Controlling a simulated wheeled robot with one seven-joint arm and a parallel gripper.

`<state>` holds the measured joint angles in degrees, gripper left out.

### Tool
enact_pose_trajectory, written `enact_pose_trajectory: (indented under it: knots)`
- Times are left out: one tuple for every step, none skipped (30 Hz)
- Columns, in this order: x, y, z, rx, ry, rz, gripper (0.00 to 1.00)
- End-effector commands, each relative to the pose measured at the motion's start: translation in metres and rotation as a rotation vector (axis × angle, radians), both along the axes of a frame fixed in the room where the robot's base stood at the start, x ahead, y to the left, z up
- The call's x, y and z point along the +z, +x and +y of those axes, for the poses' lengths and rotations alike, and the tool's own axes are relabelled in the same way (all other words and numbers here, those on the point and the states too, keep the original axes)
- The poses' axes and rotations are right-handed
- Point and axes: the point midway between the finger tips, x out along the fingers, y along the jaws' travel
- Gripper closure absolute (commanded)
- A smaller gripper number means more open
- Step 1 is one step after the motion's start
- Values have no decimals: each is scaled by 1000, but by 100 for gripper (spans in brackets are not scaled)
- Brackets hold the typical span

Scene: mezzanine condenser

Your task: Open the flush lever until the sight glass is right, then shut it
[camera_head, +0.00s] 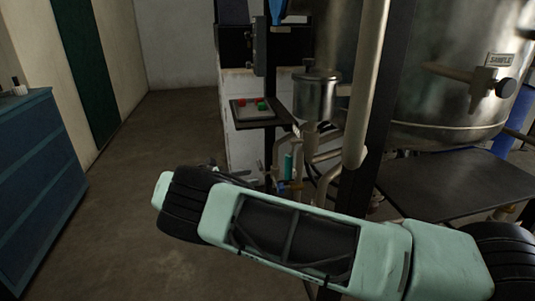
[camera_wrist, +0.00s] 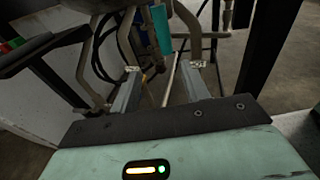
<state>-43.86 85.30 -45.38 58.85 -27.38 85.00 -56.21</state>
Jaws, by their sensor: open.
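A teal upright cylinder, which looks like the sight glass (camera_head: 289,165), stands among the pale pipes below a steel pot. It also shows in the wrist view (camera_wrist: 161,30), at the top and beyond my fingers. I cannot read a level in it. A small blue part, possibly the flush lever (camera_head: 282,187), sits just below it on the pipework. Its position, open or shut, is not clear. My gripper (camera_wrist: 165,68) is open, with its two grey fingers apart and nothing clearly held between them. In the head view my arm hides most of it.
A steel pot (camera_head: 316,97) stands above the pipes. A panel with red and green buttons (camera_head: 252,108) is left of it. A large steel tank (camera_head: 450,80) and a dark shelf (camera_head: 445,185) fill the right. A blue cabinet (camera_head: 40,185) stands left; the floor between is clear.

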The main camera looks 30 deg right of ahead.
Motion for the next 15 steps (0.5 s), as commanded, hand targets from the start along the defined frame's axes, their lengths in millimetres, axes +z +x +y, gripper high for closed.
enact_pose_trajectory:
  knots:
    - [14, -2, -3, -25, -45, 5, 54]
    - [20, -3, -4, -35, -67, 6, 54]
    - [25, -5, -5, -47, -88, 8, 54]
    - [27, -6, -6, -53, -98, 9, 54]
    - [28, -6, -7, -58, -105, 10, 54]
    - [30, -7, -10, -62, -111, 10, 54]
    - [30, -7, -12, -63, -112, 11, 54]
    - [30, -8, -15, -64, -112, 11, 54]
    - [30, -8, -20, -63, -112, 11, 54]
    - [30, -8, -24, -64, -112, 11, 54]
    - [30, -9, -29, -64, -111, 11, 54]
    - [31, -10, -36, -65, -111, 11, 54]
    - [31, -10, -42, -64, -111, 11, 54]
    - [31, -11, -48, -64, -111, 11, 54]
    - [30, -12, -57, -64, -110, 11, 54]
